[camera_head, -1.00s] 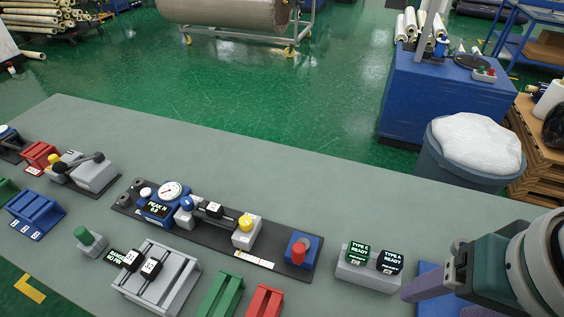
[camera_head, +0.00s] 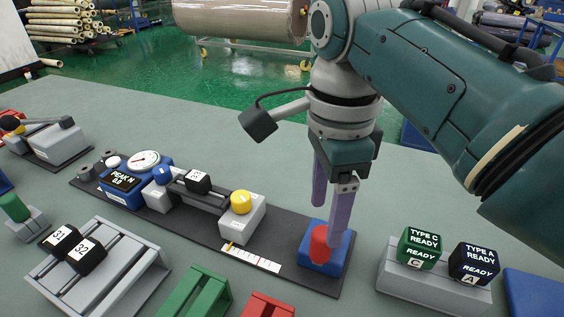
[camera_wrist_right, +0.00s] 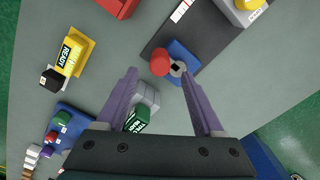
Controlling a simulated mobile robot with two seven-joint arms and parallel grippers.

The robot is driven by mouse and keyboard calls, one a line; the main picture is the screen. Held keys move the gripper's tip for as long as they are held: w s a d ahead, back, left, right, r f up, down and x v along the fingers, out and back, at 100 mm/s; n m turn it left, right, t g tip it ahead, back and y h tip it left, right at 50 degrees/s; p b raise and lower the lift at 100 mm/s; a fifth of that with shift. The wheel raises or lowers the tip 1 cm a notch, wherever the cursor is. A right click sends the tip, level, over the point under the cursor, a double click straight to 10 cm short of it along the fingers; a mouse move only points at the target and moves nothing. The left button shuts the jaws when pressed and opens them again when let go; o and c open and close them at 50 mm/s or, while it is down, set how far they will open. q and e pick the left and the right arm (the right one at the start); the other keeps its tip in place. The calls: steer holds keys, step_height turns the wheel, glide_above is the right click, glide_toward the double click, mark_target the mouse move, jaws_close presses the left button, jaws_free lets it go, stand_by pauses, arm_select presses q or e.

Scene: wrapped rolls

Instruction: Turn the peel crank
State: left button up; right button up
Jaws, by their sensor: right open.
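The peel crank, a red knob (camera_head: 319,243) on a blue base (camera_head: 336,263), stands at the right end of a long dark plate (camera_head: 205,222). In the right wrist view the red knob (camera_wrist_right: 160,63) sits beside a grey hub on the blue base (camera_wrist_right: 184,51), just beyond the fingertips. My right gripper (camera_head: 328,222) points down at the crank with its purple fingers apart, one finger close beside the knob. Whether it touches cannot be told. The gripper (camera_wrist_right: 160,75) holds nothing. A gauge unit (camera_head: 135,180) on the plate shows "PEAK N 0.0". My left gripper is out of view.
A grey stand (camera_head: 430,284) with "TYPE C READY" (camera_head: 419,248) and "TYPE A READY" (camera_head: 474,263) blocks stands right of the crank. Green (camera_head: 197,298) and red (camera_head: 268,304) racks are in front. A yellow knob (camera_head: 241,202) and black block 33 (camera_head: 197,181) are left along the plate.

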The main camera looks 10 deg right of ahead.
mark_target(323, 233)
step_height(323, 233, down, 7)
steer(key=shift+f+b, duration=0.15)
steer(key=shift+b, duration=0.85)
jaws_close()
